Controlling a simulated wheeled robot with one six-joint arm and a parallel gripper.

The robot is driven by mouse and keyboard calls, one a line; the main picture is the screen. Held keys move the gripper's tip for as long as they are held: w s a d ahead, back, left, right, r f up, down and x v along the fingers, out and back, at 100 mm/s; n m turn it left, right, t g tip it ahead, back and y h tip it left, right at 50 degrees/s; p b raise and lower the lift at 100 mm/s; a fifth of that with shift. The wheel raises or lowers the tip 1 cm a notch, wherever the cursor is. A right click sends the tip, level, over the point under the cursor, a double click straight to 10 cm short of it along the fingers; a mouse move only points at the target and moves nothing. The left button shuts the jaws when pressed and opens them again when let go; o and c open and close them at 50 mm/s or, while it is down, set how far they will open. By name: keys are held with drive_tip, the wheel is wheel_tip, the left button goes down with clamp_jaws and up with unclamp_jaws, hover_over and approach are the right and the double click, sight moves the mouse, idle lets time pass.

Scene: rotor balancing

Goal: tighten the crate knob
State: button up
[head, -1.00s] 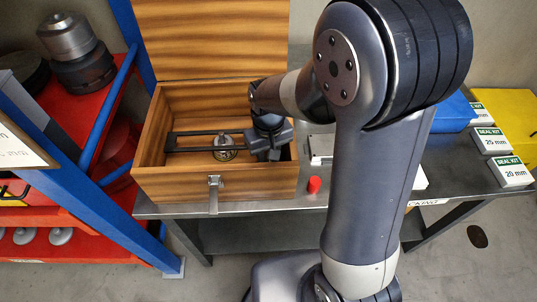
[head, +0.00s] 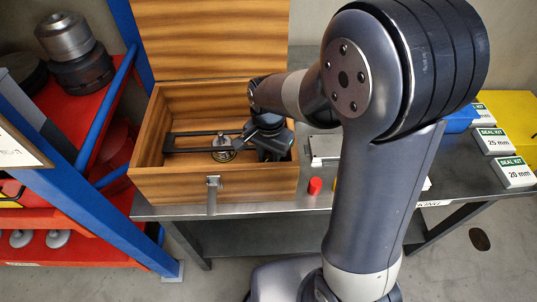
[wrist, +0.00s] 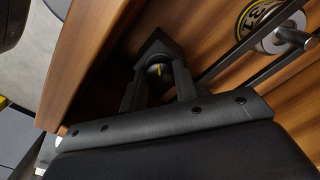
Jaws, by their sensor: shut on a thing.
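The open wooden crate (head: 160,187) stands on the grey bench. Inside it a dark clamp frame with two bars (head: 190,135) runs across a round metal part (head: 223,152). My gripper (head: 270,150) reaches down into the crate's right side. In the wrist view my gripper (wrist: 160,80) is shut on a dark knob (wrist: 157,70) with a yellow mark on its top, near the crate wall. The knob is hidden behind my gripper in the head view. The metal part with its yellow-and-black label also shows in the wrist view (wrist: 272,38).
The crate's raised lid (head: 215,40) stands behind my gripper. A red cap (head: 315,186) sits on the bench by the crate. Seal kit boxes (head: 500,145) lie at the right. A blue-framed red rack (head: 95,110) stands close on the left.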

sight(269, 158)
drive_tip(key=m, duration=0.4)
drive_tip(key=shift+m, duration=0.3)
drive_tip(key=m, duration=0.4)
drive_tip(key=shift+b, duration=0.35)
drive_tip(key=shift+m, duration=0.4)
drive_tip(key=o, duration=1)
drive_tip(key=shift+c, duration=0.2)
wheel_tip(269, 158, up, 11)
drive_tip(key=shift+f, duration=0.1)
